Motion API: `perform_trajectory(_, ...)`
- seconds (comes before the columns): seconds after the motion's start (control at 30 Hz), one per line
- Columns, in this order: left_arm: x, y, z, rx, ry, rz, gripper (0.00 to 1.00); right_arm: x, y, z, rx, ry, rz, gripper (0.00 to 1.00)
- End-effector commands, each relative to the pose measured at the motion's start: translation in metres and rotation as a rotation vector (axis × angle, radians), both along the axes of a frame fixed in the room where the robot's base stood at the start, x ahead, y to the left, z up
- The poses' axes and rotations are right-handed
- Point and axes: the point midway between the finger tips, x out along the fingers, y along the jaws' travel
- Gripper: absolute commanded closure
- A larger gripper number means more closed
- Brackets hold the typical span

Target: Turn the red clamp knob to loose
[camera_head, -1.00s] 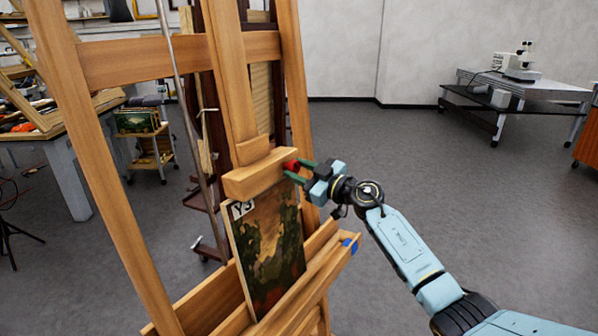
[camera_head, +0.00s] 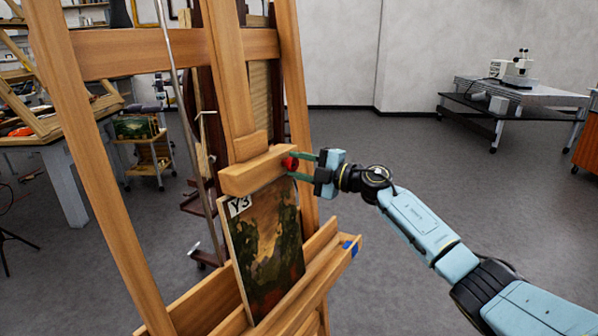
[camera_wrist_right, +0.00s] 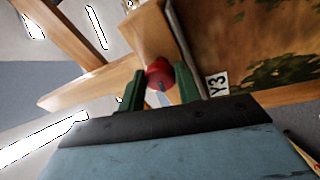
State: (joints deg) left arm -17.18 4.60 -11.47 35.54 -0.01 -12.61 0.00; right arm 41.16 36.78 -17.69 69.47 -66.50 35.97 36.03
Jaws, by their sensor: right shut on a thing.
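The red clamp knob (camera_head: 290,163) sits at the right end of the easel's wooden top clamp block (camera_head: 255,172). My right gripper (camera_head: 303,166) reaches it from the right, its green fingers shut on the knob. In the right wrist view the red knob (camera_wrist_right: 159,73) lies between the two green fingertips (camera_wrist_right: 160,85), with a dark mark on its face. The knob's far side is hidden. Below the block, a dark landscape painting (camera_head: 265,245) labelled Y3 stands on the easel's lower ledge. My left gripper is not in view.
The wooden easel (camera_head: 140,200) fills the left and centre, with uprights close to my arm. A blue thing (camera_head: 348,246) is at the ledge's right end. A cart (camera_head: 150,150) and a bench stand behind left, a microscope table (camera_head: 520,98) back right. Floor at right is clear.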

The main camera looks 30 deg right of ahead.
Motion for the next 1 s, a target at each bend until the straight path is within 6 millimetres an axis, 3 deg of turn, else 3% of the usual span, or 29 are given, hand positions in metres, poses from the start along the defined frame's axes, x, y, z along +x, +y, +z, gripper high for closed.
perform_trajectory(1.0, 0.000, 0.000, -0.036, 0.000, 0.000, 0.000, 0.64, 0.002, -0.002, 0.009, -0.844, -0.460, 0.130, 0.89)
